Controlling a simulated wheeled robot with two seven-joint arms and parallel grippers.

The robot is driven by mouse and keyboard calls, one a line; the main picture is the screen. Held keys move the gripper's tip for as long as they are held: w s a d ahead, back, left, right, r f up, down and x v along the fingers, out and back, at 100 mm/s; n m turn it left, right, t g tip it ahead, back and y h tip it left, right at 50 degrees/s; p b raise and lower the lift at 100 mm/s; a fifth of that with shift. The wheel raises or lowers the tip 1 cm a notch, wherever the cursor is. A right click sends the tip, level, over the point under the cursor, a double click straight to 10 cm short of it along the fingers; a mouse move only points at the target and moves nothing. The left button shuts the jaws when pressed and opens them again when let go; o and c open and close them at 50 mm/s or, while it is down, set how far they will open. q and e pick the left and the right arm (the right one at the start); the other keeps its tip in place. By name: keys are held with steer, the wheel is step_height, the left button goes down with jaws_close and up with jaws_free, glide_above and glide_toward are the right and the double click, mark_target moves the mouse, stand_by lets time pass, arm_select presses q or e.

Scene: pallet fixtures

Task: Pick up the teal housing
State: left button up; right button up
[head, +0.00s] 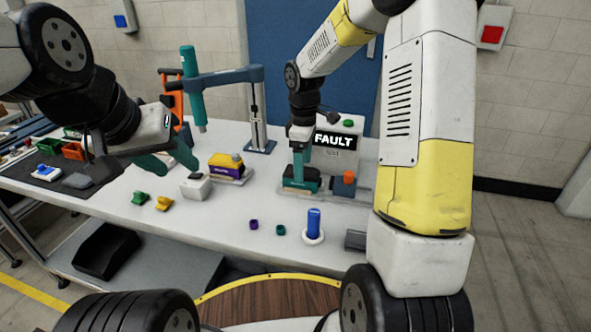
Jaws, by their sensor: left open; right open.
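The teal housing (301,184) sits on a pallet fixture on the white table, in front of the grey box with the FAULT display. My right gripper (301,175) points straight down over it, with its teal fingertips low at the housing's top. The jaws are open; contact cannot be told, and the fingers hide part of the housing. My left gripper (170,163) is open and empty above the left part of the table, well away from the housing.
A purple and yellow housing (230,167) sits on another fixture to the left. A blue cylinder (314,222) stands in front.

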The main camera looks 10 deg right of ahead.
steer(key=shift+f, duration=1.4)
steer(key=c, duration=1.6)
